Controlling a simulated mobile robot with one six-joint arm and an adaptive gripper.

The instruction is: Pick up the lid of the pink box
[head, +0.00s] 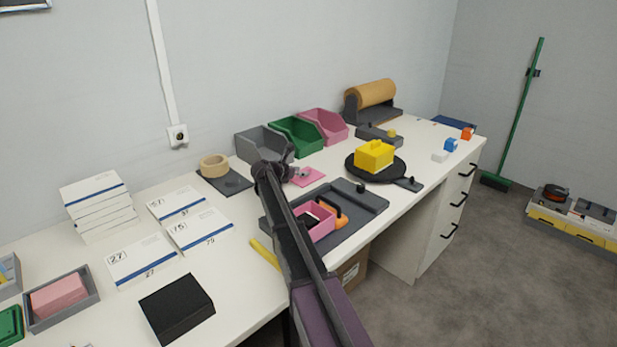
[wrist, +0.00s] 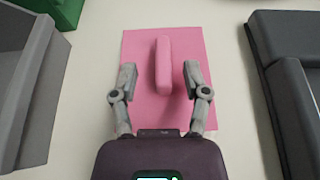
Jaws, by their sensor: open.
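The pink lid (wrist: 138,45) is a flat pink plate with a raised bar handle (wrist: 163,66), lying on the white table. It also shows in the head view (head: 312,178), partly behind my gripper. The open pink box (head: 321,224) stands on a dark grey tray, with something dark and white inside; my arm hides part of it. My gripper (wrist: 160,72) is open over the lid, one finger on each side of the handle in the wrist view. I see gaps on both sides; whether the fingertips are down at handle height I cannot tell.
A grey bin (head: 257,142), a green bin and a pink bin stand behind the lid. The dark tray (head: 366,196) lies in front of it, with an orange-handled item by the box. A yellow block (head: 374,155) sits on a black disc at right. A tape roll (head: 213,163) is at left.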

